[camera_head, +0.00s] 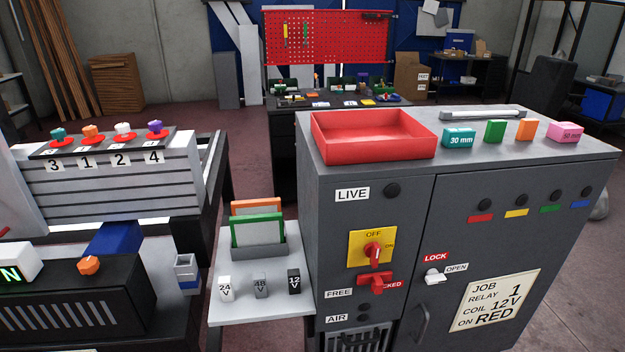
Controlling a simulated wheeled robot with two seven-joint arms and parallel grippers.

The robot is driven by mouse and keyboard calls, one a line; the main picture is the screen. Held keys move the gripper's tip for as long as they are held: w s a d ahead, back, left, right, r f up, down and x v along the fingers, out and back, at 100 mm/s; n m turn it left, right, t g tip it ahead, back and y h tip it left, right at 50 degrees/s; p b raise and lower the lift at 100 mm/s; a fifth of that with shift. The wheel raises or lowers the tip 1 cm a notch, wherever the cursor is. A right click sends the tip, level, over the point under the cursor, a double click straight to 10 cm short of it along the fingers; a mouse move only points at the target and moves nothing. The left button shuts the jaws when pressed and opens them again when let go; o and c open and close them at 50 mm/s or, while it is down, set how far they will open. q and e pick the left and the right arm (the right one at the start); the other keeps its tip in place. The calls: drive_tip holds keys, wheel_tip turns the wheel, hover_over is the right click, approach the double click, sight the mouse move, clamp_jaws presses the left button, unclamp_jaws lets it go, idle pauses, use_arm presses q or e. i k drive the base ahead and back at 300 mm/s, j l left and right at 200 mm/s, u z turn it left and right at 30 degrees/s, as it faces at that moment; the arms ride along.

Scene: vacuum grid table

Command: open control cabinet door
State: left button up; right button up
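The grey control cabinet (400,190) stands at the right, and its door (520,235) is closed flush with the front. A dark handle (422,325) sits low on the door's left edge. A white lock knob (433,276) is beside the LOCK and OPEN labels; I cannot tell its exact setting. Left of the door, a red rotary switch (374,252) sits on a yellow plate marked OFF and ON. Below it, a red latch (375,282) lies between the FREE and LOCKED labels, partly covering LOCKED. Neither of my grippers is in view.
A red tray (370,135) and several small blocks stand on the cabinet top. A white side shelf (258,300) left of the cabinet holds cards and 24V, 48V and 12V blocks. A job note (497,302) is on the door. The floor to the right looks mostly clear.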

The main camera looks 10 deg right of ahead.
sight(499, 238)
drive_tip(key=z, duration=1.4)
